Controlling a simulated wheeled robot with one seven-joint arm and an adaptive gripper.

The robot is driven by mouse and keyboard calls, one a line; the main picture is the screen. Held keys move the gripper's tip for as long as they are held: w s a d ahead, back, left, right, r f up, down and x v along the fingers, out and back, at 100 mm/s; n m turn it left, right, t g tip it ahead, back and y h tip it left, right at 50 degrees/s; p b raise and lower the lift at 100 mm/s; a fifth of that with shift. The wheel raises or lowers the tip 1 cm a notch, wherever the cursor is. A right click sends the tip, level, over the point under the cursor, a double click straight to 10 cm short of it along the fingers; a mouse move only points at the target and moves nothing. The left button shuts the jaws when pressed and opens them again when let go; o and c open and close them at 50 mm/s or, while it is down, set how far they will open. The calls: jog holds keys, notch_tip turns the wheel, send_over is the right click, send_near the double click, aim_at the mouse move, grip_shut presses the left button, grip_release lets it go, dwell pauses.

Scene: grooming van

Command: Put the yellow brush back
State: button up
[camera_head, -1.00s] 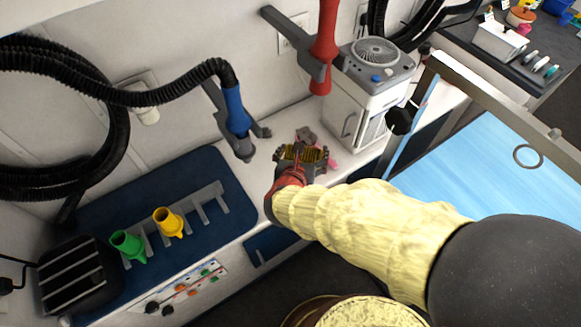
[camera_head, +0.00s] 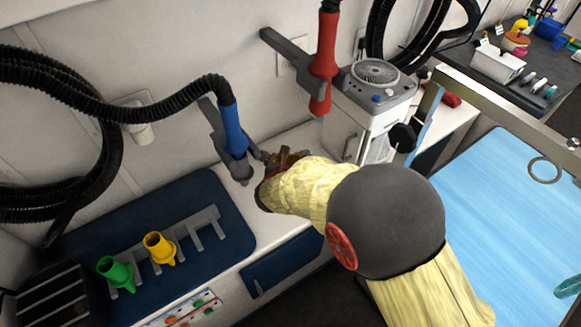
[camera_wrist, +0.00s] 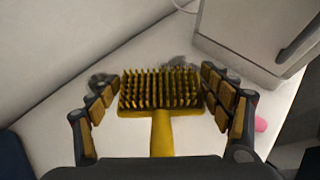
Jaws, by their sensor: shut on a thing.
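The yellow brush (camera_wrist: 163,110) is in the wrist view, its bristle head up and its handle running down towards my palm. The brush cannot be made out clearly there.
A grey slotted rack (camera_head: 196,236) lies on a blue mat (camera_head: 95,228), with yellow (camera_head: 159,247) and green (camera_head: 117,272) nozzles by it. Blue (camera_head: 233,132) and red (camera_head: 322,72) dryer nozzles hang close. A white cabinet (camera_head: 343,131) stands right. A pink item (camera_wrist: 261,124) lies on the counter.

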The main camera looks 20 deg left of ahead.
jog(key=shift+w+a+f, duration=0.1)
jog(key=shift+w+f, duration=0.1)
jog(key=shift+f, duration=0.25)
jog(key=shift+f+b, duration=0.85)
jog(key=shift+f, duration=0.45)
jog(key=shift+f+b, duration=0.2)
jog(key=shift+b, duration=0.1)
jog(key=o, duration=1.3)
jog(key=shift+r, duration=0.1)
jog(key=shift+r+p, duration=0.15)
jog(key=shift+p, duration=0.2)
jog(key=p+v, duration=0.3)
jog(key=v, duration=0.9)
